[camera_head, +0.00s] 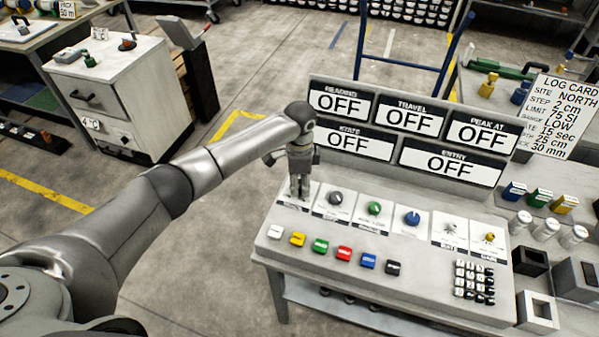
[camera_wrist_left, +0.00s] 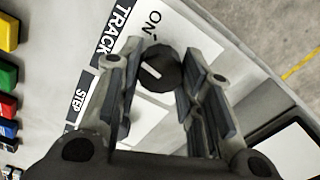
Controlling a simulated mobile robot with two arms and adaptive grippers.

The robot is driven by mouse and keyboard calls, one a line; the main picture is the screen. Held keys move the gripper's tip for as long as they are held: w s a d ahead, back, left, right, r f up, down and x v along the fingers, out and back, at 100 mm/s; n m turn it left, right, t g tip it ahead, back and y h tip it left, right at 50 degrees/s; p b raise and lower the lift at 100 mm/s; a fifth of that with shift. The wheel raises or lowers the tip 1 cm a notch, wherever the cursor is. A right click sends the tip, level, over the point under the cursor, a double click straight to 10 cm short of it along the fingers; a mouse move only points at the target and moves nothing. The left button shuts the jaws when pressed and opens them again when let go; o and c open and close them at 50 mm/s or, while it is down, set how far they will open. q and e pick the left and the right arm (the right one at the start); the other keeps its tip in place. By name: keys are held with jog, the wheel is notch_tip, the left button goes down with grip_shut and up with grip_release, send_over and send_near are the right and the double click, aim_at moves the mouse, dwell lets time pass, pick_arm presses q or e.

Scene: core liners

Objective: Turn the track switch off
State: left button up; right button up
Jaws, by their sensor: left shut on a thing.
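The track switch is a dark round knob (camera_wrist_left: 157,68) with a short white mark, on a white plate lettered TRACK and ON in the left wrist view. The mark slants; which setting it points to I cannot tell for sure. My left gripper (camera_wrist_left: 163,80) has its two fingers on either side of the knob and is shut on it. In the head view my left gripper (camera_head: 299,192) points down at the leftmost plate of the console and hides the knob. My right gripper is in neither view.
The console (camera_head: 330,233) carries more knobs, a row of coloured buttons (camera_head: 320,246) and a keypad (camera_head: 474,281). Its display panels (camera_head: 341,101) all read OFF. A log card (camera_head: 555,115) stands at the right. Open floor (camera_head: 240,60) lies behind my left arm.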

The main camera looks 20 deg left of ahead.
pick_arm(q)
jog(key=n+p, duration=0.5)
jog(key=shift+r+n, duration=0.2)
jog(key=shift+n, duration=0.1)
jog(key=shift+n+p, duration=0.75)
jog(key=shift+n, duration=0.45)
jog(key=shift+f+n+p, duration=0.1)
jog(key=shift+n+p, duration=0.6)
jog(key=shift+n, duration=0.5)
jog(key=shift+w, duration=0.1)
jog(key=o, duration=1)
jog(key=shift+o, duration=0.2)
